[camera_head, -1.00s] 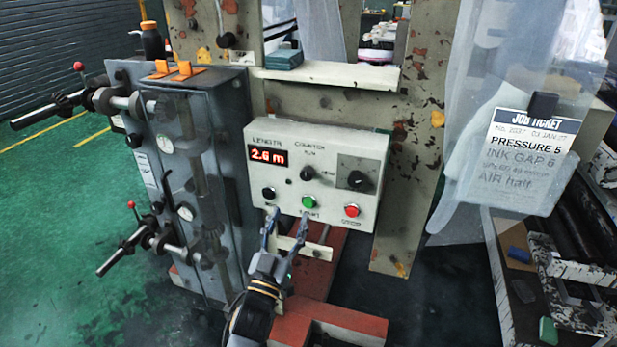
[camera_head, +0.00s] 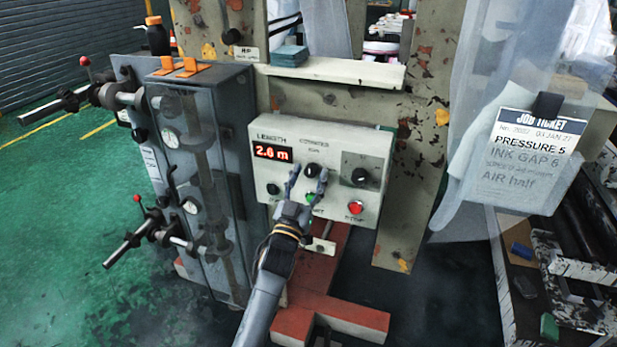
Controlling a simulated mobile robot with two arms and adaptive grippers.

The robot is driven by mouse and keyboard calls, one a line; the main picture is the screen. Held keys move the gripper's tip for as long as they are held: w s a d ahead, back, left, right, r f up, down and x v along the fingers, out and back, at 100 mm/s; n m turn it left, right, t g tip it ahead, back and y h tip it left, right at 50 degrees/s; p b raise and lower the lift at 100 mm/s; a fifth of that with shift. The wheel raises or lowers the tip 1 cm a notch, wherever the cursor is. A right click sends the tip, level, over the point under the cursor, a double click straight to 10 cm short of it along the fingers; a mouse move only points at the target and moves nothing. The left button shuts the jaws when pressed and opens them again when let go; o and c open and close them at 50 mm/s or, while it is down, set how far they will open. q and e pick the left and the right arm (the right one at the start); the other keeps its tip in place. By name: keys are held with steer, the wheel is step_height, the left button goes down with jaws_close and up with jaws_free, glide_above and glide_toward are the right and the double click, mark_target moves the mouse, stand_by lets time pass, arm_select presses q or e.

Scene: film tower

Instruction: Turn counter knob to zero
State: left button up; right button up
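The cream control box (camera_head: 379,200) carries a red LENGTH display (camera_head: 272,153) that reads about 2.6 m; its last digit is hard to make out. The black counter knob (camera_head: 312,170) is at the top middle of the panel. My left gripper (camera_head: 308,172) comes up from below with its fingers apart, one tip on each side of the knob in the picture. I cannot tell whether they touch it. The fingers partly cover the green start button (camera_head: 311,198). My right gripper is not in view.
A second black knob (camera_head: 359,176) and a red button (camera_head: 355,208) are right of the gripper. A black button (camera_head: 273,189) is left. A grey cabinet with handles (camera_head: 230,120) stands at left. A job ticket (camera_head: 528,160) hangs at right.

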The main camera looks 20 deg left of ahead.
arm_select(q)
jaws_close()
